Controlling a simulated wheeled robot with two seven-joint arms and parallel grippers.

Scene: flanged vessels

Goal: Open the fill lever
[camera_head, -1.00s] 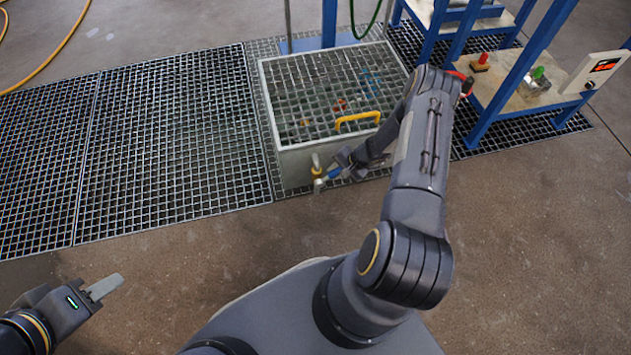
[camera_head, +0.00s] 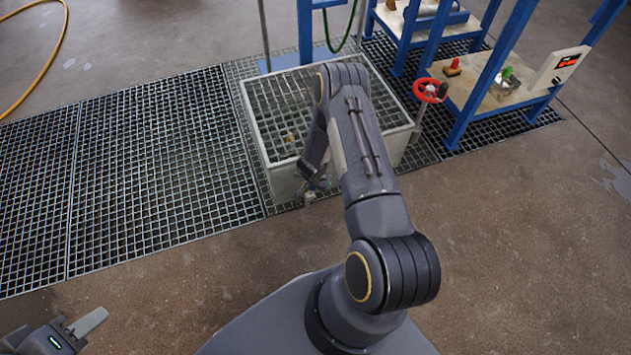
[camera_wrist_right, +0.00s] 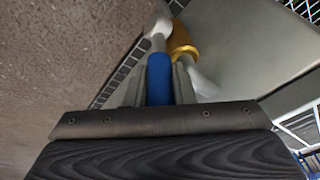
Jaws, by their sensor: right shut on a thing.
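The fill lever, with a blue grip (camera_wrist_right: 159,80), shows in the right wrist view beside a brass valve body (camera_wrist_right: 181,40) on the grey tank's wall. My right gripper (camera_wrist_right: 160,92) is shut on the blue grip, a finger on each side. In the head view the valve (camera_head: 309,197) is small at the tank's front left corner, and my right arm hides most of the lever and gripper. My left gripper (camera_head: 88,322) is low at the left, far from the valve; only one finger shows clearly.
The grey tank (camera_head: 283,184) with a mesh top stands on floor grating (camera_head: 150,160). A red handwheel (camera_head: 430,90) is at its right. Blue-framed benches (camera_head: 490,95) stand behind. The floor in front is clear.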

